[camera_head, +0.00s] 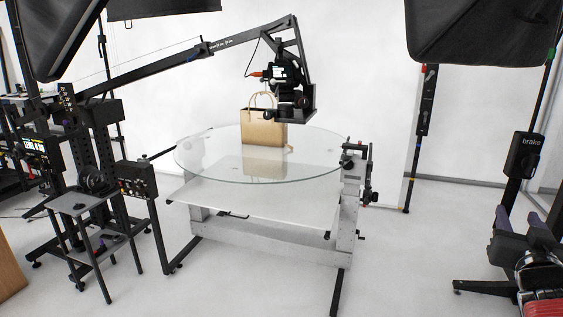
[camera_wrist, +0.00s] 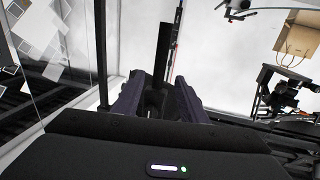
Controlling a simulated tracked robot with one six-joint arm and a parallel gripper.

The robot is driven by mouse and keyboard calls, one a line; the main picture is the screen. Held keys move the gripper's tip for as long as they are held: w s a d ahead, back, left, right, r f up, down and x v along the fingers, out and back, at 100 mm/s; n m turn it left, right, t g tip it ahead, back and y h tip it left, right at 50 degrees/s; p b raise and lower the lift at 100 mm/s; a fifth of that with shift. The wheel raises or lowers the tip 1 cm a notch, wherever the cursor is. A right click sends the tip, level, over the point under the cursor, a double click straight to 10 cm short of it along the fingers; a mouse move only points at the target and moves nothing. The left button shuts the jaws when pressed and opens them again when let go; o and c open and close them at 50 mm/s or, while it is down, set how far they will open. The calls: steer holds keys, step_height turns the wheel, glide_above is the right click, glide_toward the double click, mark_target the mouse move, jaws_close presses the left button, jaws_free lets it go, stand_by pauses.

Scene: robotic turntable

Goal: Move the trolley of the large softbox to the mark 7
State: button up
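A big black softbox (camera_head: 480,35) hangs at the top right of the head view. Below it, at the right, is a dark stand with a box labelled "brake" (camera_head: 526,155) and a black foot (camera_head: 487,287) on the floor. My gripper (camera_head: 520,222) is at the lower right, close to this stand. In the wrist view its two dark purple fingers (camera_wrist: 159,88) are apart, with a black upright post (camera_wrist: 164,45) between or just beyond them. Contact with the post cannot be told. I see no floor mark 7.
A glass turntable (camera_head: 195,165) with a tan bag (camera_head: 265,130) stands in the middle. A camera boom (camera_head: 150,70) reaches over it from the left. Another softbox (camera_head: 60,35) is at the top left. Clear floor (camera_head: 405,260) lies between the turntable and the right-hand stand.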

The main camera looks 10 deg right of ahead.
steer(key=x, duration=1.3)
steer(key=shift+w+d, duration=0.25)
steer(key=shift+w, duration=0.05)
steer(key=shift+c, duration=0.3)
jaws_close()
stand_by(0.4)
